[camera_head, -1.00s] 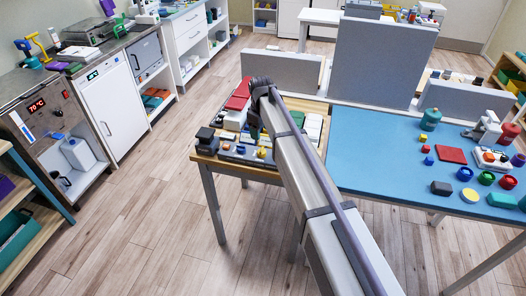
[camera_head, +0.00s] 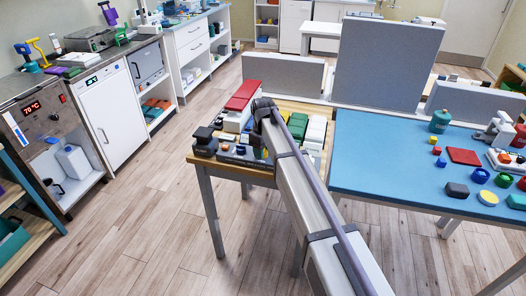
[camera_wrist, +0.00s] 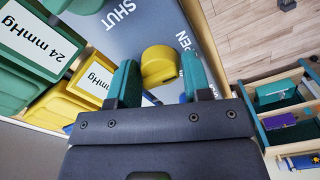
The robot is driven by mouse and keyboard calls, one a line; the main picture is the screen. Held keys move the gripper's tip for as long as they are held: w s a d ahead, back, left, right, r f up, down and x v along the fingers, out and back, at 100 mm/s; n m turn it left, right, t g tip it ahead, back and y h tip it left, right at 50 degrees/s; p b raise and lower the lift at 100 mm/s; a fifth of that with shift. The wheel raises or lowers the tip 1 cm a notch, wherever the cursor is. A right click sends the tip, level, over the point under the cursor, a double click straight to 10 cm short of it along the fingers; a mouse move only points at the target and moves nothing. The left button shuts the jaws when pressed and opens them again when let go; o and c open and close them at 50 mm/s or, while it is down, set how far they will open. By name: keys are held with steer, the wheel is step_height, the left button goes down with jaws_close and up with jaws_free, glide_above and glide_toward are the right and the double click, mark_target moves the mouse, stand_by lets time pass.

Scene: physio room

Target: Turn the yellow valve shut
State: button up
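In the wrist view the yellow valve (camera_wrist: 158,62) is a rounded yellow knob on a grey panel (camera_wrist: 92,32). My gripper (camera_wrist: 158,76) has two teal fingers spread apart, one on each side of the knob. Gaps show between fingers and knob; contact cannot be made out. In the head view my arm's end (camera_head: 263,106) is over the wooden table, and its fingers are mostly hidden.
A green box (camera_wrist: 30,40) labelled 24 mmHg and a yellow box (camera_wrist: 85,85) stand close to the left of my gripper. In the head view a red box (camera_head: 242,95) lies behind the panel. A blue table (camera_head: 385,160) with several small objects is to the right. Floor is clear in front.

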steer(key=c, duration=0.5)
steer(key=shift+m, duration=0.3)
steer(key=m, duration=1.7)
steer(key=shift+m, duration=0.3)
